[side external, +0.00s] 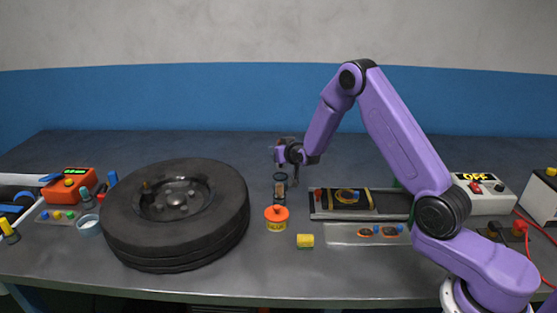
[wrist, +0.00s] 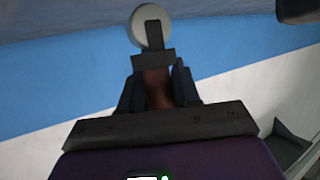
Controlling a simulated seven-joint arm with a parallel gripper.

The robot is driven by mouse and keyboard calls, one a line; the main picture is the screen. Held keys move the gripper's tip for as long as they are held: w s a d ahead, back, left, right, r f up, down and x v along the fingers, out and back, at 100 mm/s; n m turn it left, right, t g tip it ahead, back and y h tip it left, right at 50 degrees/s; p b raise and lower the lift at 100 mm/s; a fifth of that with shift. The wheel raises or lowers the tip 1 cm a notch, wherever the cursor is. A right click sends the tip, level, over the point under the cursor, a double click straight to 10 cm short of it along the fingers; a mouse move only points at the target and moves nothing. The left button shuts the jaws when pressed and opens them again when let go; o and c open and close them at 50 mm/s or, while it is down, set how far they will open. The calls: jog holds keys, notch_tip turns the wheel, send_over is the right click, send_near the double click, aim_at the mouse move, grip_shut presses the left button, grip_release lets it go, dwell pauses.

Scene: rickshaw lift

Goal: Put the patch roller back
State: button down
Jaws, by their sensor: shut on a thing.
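The patch roller (wrist: 150,28) is in my gripper, with its pale grey wheel in a dark fork at the top of the wrist view. My gripper (wrist: 158,85) is shut on its brown handle, one dark finger on each side.
A large black tyre (side external: 232,207) lies at left. A tray (side external: 347,214) and a grey mat with patches (side external: 345,235) lie at right.

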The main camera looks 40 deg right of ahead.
jog(key=shift+w+f, duration=0.15)
jog(key=shift+f, duration=0.75)
jog(key=shift+w+f, duration=0.1)
jog(key=shift+f, duration=0.75)
jog(key=shift+f, duration=0.6)
jog(key=c, duration=0.8)
grip_release()
